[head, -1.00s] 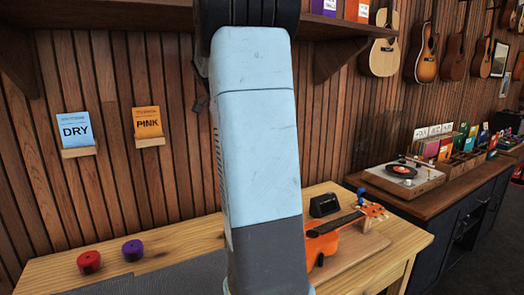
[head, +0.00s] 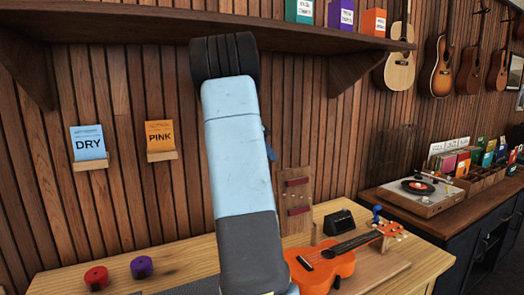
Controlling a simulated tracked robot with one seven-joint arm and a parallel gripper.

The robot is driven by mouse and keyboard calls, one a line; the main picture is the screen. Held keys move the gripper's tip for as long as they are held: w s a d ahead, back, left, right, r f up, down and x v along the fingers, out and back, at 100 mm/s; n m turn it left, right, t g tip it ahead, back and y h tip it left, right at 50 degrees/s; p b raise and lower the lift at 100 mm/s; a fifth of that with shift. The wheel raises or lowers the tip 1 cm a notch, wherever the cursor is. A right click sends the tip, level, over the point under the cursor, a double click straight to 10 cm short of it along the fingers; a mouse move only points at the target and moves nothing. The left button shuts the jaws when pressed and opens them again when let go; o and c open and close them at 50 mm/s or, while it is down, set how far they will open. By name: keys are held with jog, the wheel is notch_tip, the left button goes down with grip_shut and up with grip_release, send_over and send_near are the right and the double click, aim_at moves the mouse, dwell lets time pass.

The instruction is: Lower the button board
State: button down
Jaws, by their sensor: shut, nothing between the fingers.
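A tan wooden board (head: 298,212) with two dark red strips stands upright behind the workbench, partly hidden by my arm. I cannot tell whether it is the button board, and no buttons can be made out on it. My light blue and grey arm rises through the middle of the head view and covers what is behind it. My gripper is not visible.
The workbench (head: 200,259) bears an orange ukulele (head: 322,268), a small black device (head: 339,222), a red round item (head: 96,278) and a purple one (head: 141,267). A wooden shelf (head: 150,32) with boxes overhangs it. A record player (head: 420,190) is at right.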

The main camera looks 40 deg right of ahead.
jog(key=x, duration=0.5)
jog(key=shift+s, duration=0.1)
jog(key=shift+a, duration=0.1)
dwell(0.3)
